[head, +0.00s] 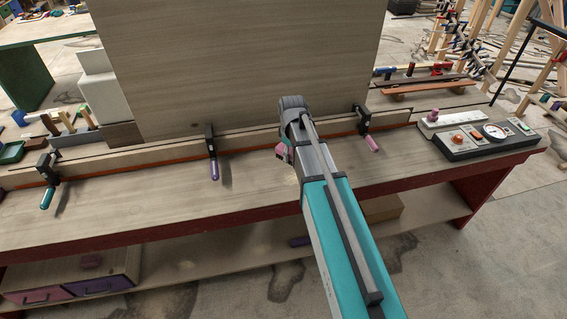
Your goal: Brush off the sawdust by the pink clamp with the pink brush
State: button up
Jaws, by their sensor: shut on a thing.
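The pink clamp (372,143), with a black frame and pink handle, grips the long curved wooden strip to the right of my arm. My gripper (286,142) is at the end of my arm, left of this clamp and over the bench, largely hidden behind my own wrist. It is shut on a pink thing, apparently the pink brush (281,153), of which only a small part shows. A faint pale patch on the bench, possibly sawdust (292,175), shows just left of my arm. I cannot make out sawdust right beside the pink clamp.
A purple clamp (214,168) and a teal clamp (46,197) stand along the strip to the left. A large upright board (230,70) rises behind it. A control box (485,138) sits at the bench's right end. The front of the bench (140,215) is clear.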

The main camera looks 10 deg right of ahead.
jog(key=shift+a+f+n+b, duration=0.15)
jog(key=shift+a+f+b, duration=0.25)
jog(key=shift+f, duration=0.2)
jog(key=shift+a+f+n+b, duration=0.15)
jog(key=shift+a+f+b, duration=0.25)
jog(key=shift+f, duration=0.15)
jog(key=shift+a+f, duration=0.3)
jog(key=shift+a, duration=0.15)
jog(key=shift+b, duration=0.3)
